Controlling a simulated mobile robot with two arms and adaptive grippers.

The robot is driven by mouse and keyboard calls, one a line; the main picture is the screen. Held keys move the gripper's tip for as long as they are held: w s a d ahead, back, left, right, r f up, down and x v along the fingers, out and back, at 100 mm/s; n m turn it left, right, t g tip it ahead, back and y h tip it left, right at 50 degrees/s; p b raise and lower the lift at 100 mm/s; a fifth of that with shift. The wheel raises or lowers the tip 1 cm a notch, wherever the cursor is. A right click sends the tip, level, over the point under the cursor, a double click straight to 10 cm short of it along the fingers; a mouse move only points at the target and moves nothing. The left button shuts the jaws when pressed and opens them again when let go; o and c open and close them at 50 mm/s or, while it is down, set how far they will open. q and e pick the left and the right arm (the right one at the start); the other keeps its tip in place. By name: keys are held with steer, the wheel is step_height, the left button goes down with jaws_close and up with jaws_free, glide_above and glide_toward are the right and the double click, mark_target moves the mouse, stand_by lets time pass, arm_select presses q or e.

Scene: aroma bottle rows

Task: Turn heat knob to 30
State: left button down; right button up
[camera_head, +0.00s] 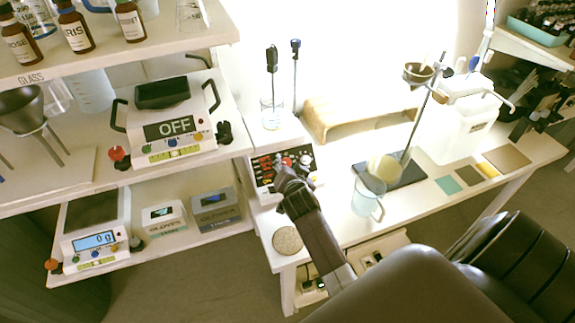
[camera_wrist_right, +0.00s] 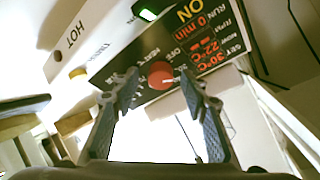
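The hot plate's control panel (camera_head: 262,183) is on the white bench; my right gripper (camera_head: 287,176) is in front of it and hides part of it. In the right wrist view the panel appears turned, with a red knob (camera_wrist_right: 161,75) and small labels around it. The red display (camera_wrist_right: 207,45) seems to read SET 30°C, 22°C and RUN 0 min, with a yellow ON above. My right gripper (camera_wrist_right: 158,88) is open, one finger to each side of the red knob, with gaps between knob and fingers. My left gripper is not in view.
A shelf with scales (camera_head: 170,128) is at left.

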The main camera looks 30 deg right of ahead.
steer(key=shift+s+a, duration=0.1)
steer(key=v, duration=0.7)
steer(key=shift+s+r, duration=0.1)
steer(key=shift+r, duration=0.05)
stand_by(0.5)
